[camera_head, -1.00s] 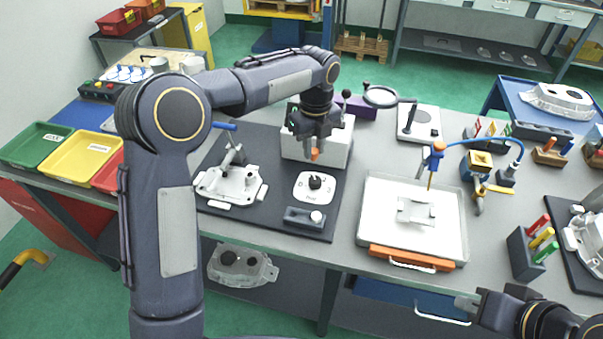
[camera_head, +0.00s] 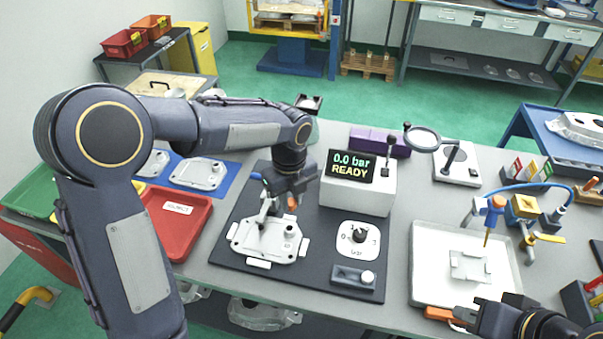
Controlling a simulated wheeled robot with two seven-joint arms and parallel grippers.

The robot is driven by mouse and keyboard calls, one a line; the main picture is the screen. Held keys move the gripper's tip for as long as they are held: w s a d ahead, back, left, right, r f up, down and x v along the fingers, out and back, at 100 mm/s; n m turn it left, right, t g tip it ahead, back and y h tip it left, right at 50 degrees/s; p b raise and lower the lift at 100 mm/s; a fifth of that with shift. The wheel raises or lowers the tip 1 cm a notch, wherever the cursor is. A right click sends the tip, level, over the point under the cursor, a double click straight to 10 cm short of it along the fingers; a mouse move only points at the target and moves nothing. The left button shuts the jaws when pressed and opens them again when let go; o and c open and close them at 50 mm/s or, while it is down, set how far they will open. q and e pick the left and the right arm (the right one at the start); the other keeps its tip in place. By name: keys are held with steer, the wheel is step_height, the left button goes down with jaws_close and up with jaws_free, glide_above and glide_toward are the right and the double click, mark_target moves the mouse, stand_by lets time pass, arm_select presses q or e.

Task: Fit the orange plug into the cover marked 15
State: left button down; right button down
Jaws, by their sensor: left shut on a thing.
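My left gripper (camera_head: 287,197) points down over the dark mat and is shut on the orange plug (camera_head: 292,203), of which only a small part shows. A pale cast cover (camera_head: 262,241) lies on the mat just below and left of the plug. A small mark shows on its right side, too small to read. The plug looks apart from the cover, but the exact gap cannot be told. A clamp post stands at the cover's back edge, close to the gripper. My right gripper (camera_head: 478,316) is at the lower right edge, its jaws unclear.
A white box with a display reading "0.0 bar READY" (camera_head: 351,167) stands right behind the gripper. A dial plate (camera_head: 358,240) and a small block with a white button (camera_head: 358,278) lie right of the cover. A red tray (camera_head: 180,222) is at left, a white tray (camera_head: 425,275) at right.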

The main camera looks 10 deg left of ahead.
arm_select(q)
steer(key=shift+s+a+f, duration=0.1)
steer(key=shift+s+a, duration=0.15)
steer(key=shift+a, duration=0.1)
steer(key=shift+d, duration=0.1)
steer(key=shift+f, duration=0.1)
steer(key=shift+f+b, duration=1.9)
steer(key=shift+f, duration=0.9)
steer(key=shift+p, duration=0.35)
steer(key=shift+f+b, duration=0.9)
steer(key=shift+f, duration=0.35)
